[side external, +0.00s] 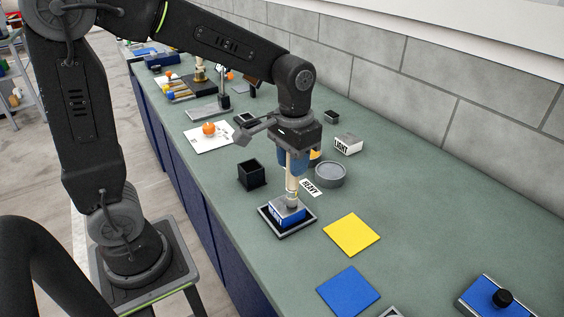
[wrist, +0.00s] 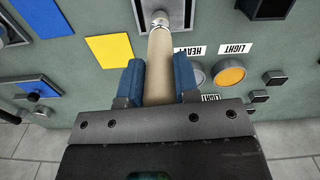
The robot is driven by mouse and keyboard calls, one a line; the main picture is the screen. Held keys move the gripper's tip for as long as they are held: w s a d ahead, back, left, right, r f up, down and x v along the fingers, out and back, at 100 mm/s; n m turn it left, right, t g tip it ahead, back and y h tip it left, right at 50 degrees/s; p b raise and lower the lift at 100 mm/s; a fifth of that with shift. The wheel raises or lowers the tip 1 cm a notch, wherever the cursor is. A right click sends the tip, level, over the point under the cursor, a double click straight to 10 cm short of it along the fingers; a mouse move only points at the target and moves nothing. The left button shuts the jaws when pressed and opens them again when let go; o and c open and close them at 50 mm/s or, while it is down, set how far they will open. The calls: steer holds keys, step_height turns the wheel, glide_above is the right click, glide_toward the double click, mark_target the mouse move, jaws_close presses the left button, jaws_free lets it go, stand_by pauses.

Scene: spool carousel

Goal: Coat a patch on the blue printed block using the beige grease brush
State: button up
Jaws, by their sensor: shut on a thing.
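The blue printed block (side external: 285,214) sits in a black square tray (side external: 290,236) on the bench. Its top looks grey, and its blue side carries white lettering. My gripper (side external: 291,161) is above it, with blue fingers shut on the beige handle of the grease brush (side external: 291,184). The brush is held about upright, with its metal collar and tip down at the block's top. In the wrist view the beige brush (wrist: 160,62) runs between my blue fingers (wrist: 158,82) toward the block (wrist: 183,32). I cannot tell whether the bristles touch the block.
A yellow square (side external: 351,234) and a blue square (side external: 348,290) lie flat on the right. A black open box (side external: 251,174) stands left of the tray. A grey round dish (side external: 330,174) and a HEAVY label (side external: 311,187) are behind. A blue box with a black knob (side external: 500,298) is far right.

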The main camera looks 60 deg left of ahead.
steer(key=s+a+r, duration=0.1)
steer(key=s+r, duration=0.3)
steer(key=r, duration=0.4)
steer(key=shift+s, duration=0.15)
stand_by(2.7)
steer(key=shift+a, duration=0.1)
stand_by(0.3)
